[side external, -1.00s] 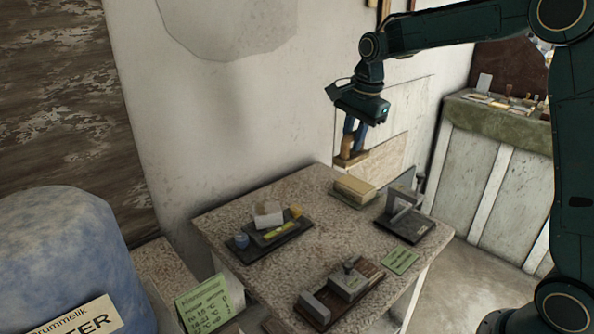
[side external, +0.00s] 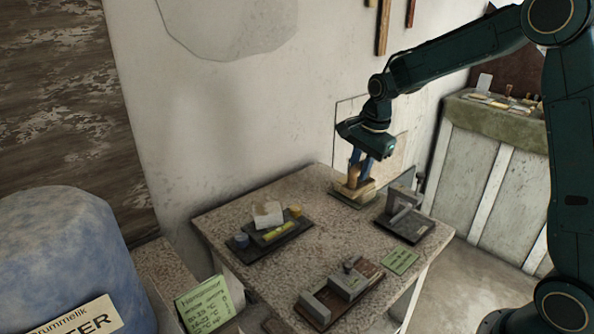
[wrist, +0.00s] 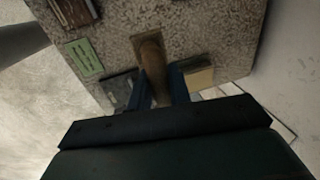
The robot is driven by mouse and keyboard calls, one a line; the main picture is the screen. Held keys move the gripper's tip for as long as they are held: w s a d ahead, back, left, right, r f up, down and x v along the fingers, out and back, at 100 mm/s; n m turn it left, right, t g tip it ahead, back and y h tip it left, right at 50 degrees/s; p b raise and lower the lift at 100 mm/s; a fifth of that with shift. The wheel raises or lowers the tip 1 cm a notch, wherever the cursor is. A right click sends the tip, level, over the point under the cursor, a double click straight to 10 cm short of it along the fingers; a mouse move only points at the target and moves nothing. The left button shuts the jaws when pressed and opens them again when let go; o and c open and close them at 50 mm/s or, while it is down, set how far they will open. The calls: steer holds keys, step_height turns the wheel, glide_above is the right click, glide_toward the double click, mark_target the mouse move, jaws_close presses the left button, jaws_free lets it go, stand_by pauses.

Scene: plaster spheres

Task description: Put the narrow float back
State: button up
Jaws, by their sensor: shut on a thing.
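My gripper (side external: 362,172) is shut on a slim tan wooden piece (side external: 351,186), probably the narrow float, above the far right part of the table. In the wrist view the wooden piece (wrist: 151,58) points away from me between the blue fingers (wrist: 161,92). A yellowish block (wrist: 198,77) lies beside the fingers there. In the side view the held piece overlaps that block (side external: 366,194); I cannot tell whether they touch.
The speckled table (side external: 300,262) holds a dark tray (side external: 268,247) with small items, a grey metal device (side external: 403,222), a grey-and-brown tool set (side external: 340,292) and a green card (side external: 400,261). Wooden strips (side external: 383,28) hang on the wall. The table's middle is clear.

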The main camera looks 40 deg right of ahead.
step_height(320, 180, down, 8)
steer(key=shift+f, duration=0.15)
steer(key=shift+f, duration=2.1)
steer(key=shift+f, duration=0.15)
steer(key=o, duration=0.9)
steer(key=r, duration=0.4)
steer(key=s+r, duration=0.1)
steer(key=r, duration=0.3)
steer(key=s+r, duration=0.1)
steer(key=r, duration=0.3)
steer(key=shift+s, duration=0.1)
steer(key=shift+r, duration=0.1)
